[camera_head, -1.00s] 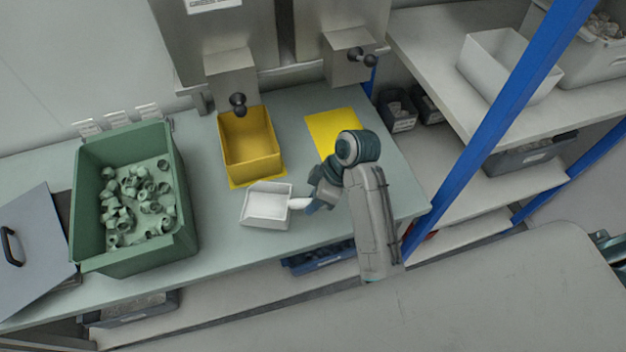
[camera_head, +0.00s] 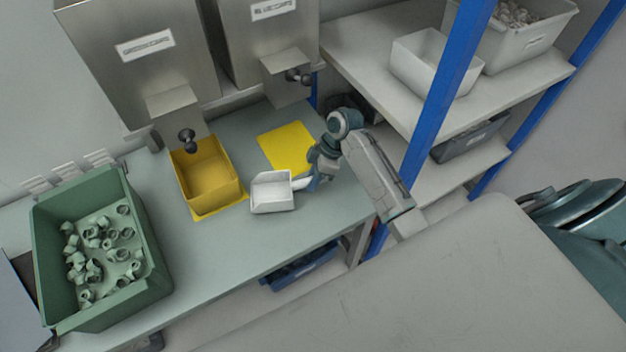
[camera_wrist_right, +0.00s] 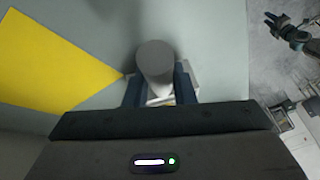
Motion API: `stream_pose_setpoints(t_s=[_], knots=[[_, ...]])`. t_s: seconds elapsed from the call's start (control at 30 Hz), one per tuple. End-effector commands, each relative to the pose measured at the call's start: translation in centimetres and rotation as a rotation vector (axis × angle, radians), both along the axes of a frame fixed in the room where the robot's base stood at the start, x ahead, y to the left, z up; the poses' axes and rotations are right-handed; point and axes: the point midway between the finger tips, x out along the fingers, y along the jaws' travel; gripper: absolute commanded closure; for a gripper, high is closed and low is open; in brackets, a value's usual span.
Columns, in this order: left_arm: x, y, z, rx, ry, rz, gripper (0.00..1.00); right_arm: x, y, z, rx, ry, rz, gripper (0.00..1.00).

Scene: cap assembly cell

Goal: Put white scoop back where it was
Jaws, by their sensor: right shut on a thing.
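The white scoop (camera_head: 272,196) is at the bench, right of the yellow bin (camera_head: 208,178) and just below the flat yellow sheet (camera_head: 287,147). My right gripper (camera_head: 308,182) is shut on its handle, and the pan points left. I cannot tell whether the pan touches the bench. In the right wrist view, the rounded grey handle end (camera_wrist_right: 155,60) stands between the blue fingers of the right gripper (camera_wrist_right: 160,90); most of the scoop is hidden. What looks like my left gripper (camera_wrist_right: 290,35) shows small at the top right there; its opening is unclear.
A green crate (camera_head: 150,285) of grey fittings stands at the left of the bench. Metal dispensers (camera_head: 140,45) with knobs overhang the back. A blue post (camera_head: 440,100) and shelves stand right of my right arm. The bench front between crate and scoop is clear.

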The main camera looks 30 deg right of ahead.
Motion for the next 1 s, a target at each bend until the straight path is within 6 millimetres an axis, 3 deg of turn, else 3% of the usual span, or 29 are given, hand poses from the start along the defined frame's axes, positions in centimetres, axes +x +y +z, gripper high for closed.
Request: stream_pose_setpoints(t_s=[0.2,0.37,0.4,0.5,0.83,1.0], knots=[[0.0,0.0,1.2,0.0,0.0,0.0,0.66,-0.1,0.1,-2.2,0.0,0.002,0.0,1.0],[0.0,0.0,1.1,0.0,0.0,0.0,0.66,-0.1,0.1,-2.4,0.0,0.0,0.001,1.0],[0.0,0.0,1.1,0.0,0.0,0.0,0.66,-0.1,0.1,-2.4,0.0,0.001,0.001,0.75],[0.0,0.0,1.1,0.0,0.0,0.0,0.66,-0.1,0.1,-2.4,0.0,0.001,0.001,0.55],[0.0,0.0,1.0,0.0,0.0,0.0,0.66,-0.1,-0.1,-2.2,-0.001,0.0,0.001,0.55],[0.0,0.1,0.1,0.001,0.0,0.0,0.66,0.0,-1.0,-0.5,-0.004,-0.004,0.001,0.55]])
